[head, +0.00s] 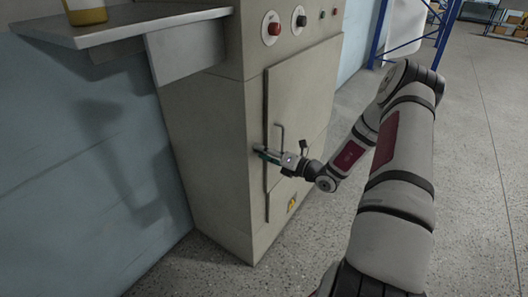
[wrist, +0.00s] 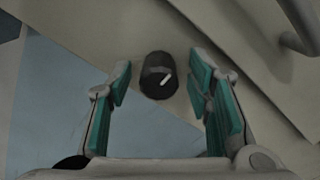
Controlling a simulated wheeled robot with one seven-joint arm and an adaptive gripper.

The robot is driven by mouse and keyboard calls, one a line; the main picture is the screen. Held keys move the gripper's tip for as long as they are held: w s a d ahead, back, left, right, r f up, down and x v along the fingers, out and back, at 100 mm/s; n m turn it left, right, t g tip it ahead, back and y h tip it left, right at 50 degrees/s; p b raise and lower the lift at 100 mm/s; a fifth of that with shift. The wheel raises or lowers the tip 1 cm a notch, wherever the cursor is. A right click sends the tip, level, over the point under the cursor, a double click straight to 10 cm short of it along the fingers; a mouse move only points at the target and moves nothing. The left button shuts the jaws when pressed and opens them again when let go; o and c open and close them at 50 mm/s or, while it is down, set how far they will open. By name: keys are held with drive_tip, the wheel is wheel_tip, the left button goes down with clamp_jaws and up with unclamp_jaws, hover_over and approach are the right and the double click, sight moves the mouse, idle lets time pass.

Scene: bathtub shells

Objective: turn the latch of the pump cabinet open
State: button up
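The beige pump cabinet (head: 220,135) stands against the wall in the head view, its door (head: 305,105) looking closed. In the wrist view, the latch (wrist: 155,83) is a round black knob with a short white mark slanting up to the right. It sits on the frame beside the door edge. My gripper (wrist: 160,85) is open, its two teal-padded fingers on either side of the knob with a gap on both sides. In the head view my gripper (head: 263,154) is at the door's left edge, largely hiding the latch.
A bar handle (head: 279,138) stands out from the door close to my gripper; it also shows in the wrist view (wrist: 298,32). Red and black controls (head: 274,28) are above the door. A grey shelf (head: 125,25) juts out at left. Open floor lies at right.

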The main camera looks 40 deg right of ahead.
drive_tip(key=v, duration=1.2)
idle(0.4)
